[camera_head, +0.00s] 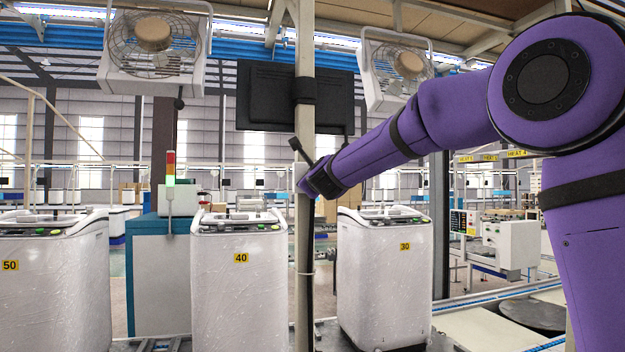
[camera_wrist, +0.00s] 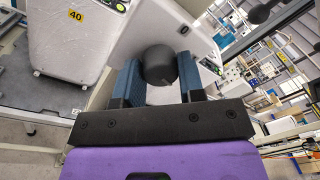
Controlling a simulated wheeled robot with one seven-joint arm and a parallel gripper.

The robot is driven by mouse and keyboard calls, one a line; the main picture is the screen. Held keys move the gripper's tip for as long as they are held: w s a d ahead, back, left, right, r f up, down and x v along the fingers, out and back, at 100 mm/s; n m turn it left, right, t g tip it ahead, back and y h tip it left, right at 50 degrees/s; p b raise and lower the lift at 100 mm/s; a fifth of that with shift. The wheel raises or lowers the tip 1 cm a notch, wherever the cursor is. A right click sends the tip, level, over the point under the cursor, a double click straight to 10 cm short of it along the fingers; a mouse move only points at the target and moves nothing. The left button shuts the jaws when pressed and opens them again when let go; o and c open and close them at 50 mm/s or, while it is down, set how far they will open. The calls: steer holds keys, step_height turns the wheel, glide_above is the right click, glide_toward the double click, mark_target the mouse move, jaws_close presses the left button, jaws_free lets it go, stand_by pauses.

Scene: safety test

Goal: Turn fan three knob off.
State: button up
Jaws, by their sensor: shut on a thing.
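A black round knob (camera_wrist: 160,62) sits on a pale panel (camera_wrist: 125,45) in the wrist view. A small dark mark shows on the panel to the right of the knob. My gripper (camera_wrist: 158,80) has its two blue ribbed fingers on either side of the knob and is shut on it. In the head view the end of my purple arm reaches the pale post in the middle, and the knob cannot be made out there. Two fans hang overhead, one at upper left (camera_head: 153,38) and one right of centre (camera_head: 402,68); I cannot tell which is fan three.
White washer-like machines numbered 50 (camera_head: 50,290), 40 (camera_head: 238,290) and 30 (camera_head: 385,275) stand in a row below. The pale post (camera_head: 304,250) rises between 40 and 30. A dark monitor (camera_head: 270,95) is mounted on it, above my arm's end.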

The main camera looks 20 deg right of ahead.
steer(key=shift+f+n+t+y, duration=0.15)
steer(key=shift+n+y, duration=0.3)
steer(key=shift+n, duration=5.15)
steer(key=shift+r+n+t+y, duration=0.15)
steer(key=shift+n+y, duration=0.3)
steer(key=shift+n, duration=5.15)
steer(key=shift+d+f, duration=0.1)
steer(key=o, duration=0.9)
steer(key=shift+o, duration=0.2)
steer(key=s, duration=1)
steer(key=shift+s+d+f, duration=0.2)
steer(key=shift+s+f, duration=0.1)
steer(key=shift+s, duration=0.1)
